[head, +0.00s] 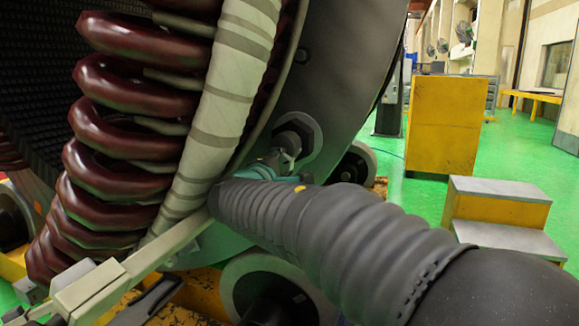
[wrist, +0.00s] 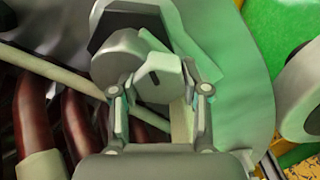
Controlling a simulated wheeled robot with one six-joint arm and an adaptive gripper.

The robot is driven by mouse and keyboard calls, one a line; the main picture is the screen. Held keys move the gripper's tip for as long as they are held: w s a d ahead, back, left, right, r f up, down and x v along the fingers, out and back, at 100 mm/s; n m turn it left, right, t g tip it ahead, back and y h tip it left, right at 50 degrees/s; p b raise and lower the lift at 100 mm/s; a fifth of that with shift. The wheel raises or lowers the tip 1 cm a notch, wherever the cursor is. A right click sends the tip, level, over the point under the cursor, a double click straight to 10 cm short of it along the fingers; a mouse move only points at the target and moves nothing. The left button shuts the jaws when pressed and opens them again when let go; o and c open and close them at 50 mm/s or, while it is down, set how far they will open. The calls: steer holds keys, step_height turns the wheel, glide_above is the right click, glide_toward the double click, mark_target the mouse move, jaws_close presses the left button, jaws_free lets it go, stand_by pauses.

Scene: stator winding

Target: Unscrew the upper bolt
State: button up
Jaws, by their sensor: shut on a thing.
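The upper bolt (head: 290,138) is a dark grey round head on a hexagonal base, set in the grey end face of the stator (head: 335,60). The exact finger contact is partly hidden.
Dark red coils (head: 115,150) and a pale wrapped band (head: 215,100) lie just left of my gripper. Rollers (head: 270,285) stand below the stator. A yellow cabinet (head: 445,125) and grey-topped steps (head: 498,210) stand on the green floor at the right.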

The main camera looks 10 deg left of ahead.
steer(key=n, duration=0.4)
steer(key=shift+a+p, duration=0.15)
steer(key=shift+p, duration=0.15)
steer(key=shift+f+n, duration=0.15)
steer(key=shift+n, duration=0.65)
steer(key=shift+s+f, duration=0.1)
steer(key=o, duration=1.1)
steer(key=shift+a, duration=0.1)
steer(key=shift+o, duration=0.2)
steer(key=shift+d, duration=0.2)
steer(key=s+a, duration=0.1)
steer(key=s, duration=1.1)
steer(key=shift+a, duration=0.35)
